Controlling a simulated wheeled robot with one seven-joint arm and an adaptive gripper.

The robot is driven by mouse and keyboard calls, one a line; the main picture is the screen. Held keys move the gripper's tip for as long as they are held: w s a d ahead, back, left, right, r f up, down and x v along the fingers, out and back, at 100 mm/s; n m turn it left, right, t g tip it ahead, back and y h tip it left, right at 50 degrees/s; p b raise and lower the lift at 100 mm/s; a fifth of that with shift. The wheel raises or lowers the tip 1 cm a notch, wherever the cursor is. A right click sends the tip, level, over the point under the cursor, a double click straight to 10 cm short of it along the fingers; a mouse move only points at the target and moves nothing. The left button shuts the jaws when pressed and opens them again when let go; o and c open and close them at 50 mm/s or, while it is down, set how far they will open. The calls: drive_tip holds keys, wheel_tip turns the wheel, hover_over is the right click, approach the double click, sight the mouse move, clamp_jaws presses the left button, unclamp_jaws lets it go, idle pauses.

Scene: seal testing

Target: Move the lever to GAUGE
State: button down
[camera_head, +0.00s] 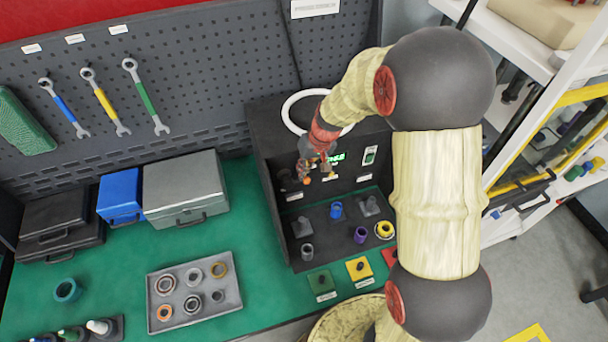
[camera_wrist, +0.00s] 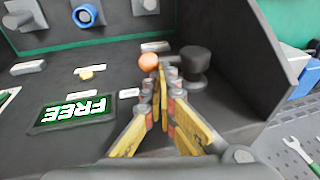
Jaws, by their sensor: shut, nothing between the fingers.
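The lever's orange ball knob (camera_wrist: 149,62) shows in the wrist view just beside my fingertips, and in the head view (camera_head: 306,181) low in front of the panel. My gripper (camera_wrist: 161,78) is shut and empty, its fingers close to the ball. I cannot tell whether they touch it. In the head view my gripper (camera_head: 318,160) reaches into the dark test box. The small white labels near the lever are too small to read, so I cannot pick out GAUGE.
A dark round knob (camera_wrist: 195,64) stands right of my fingers in the wrist view. The box's side wall (camera_wrist: 245,60) is close beyond it. Blue, purple and grey fittings sit on the box's lower part (camera_head: 335,225). A tray of rings (camera_head: 170,327) lies on the green bench.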

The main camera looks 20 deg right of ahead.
sight(306, 178)
drive_tip(key=f+y+b, duration=0.1)
drive_tip(key=b, duration=0.2)
drive_tip(key=d+f+y+b, duration=0.1)
drive_tip(key=y+b, duration=0.1)
drive_tip(key=b, duration=0.2)
drive_tip(key=shift+f, duration=0.4)
drive_tip(key=f+y+b, duration=0.1)
drive_tip(key=y+b, duration=0.2)
drive_tip(key=b, duration=0.2)
drive_tip(key=shift+f+m+y, duration=0.35)
drive_tip(key=shift+m+y, duration=0.05)
drive_tip(key=shift+a+f+b, duration=0.2)
drive_tip(key=shift+f+b, duration=0.15)
drive_tip(key=shift+b, duration=0.55)
drive_tip(key=shift+f, duration=0.15)
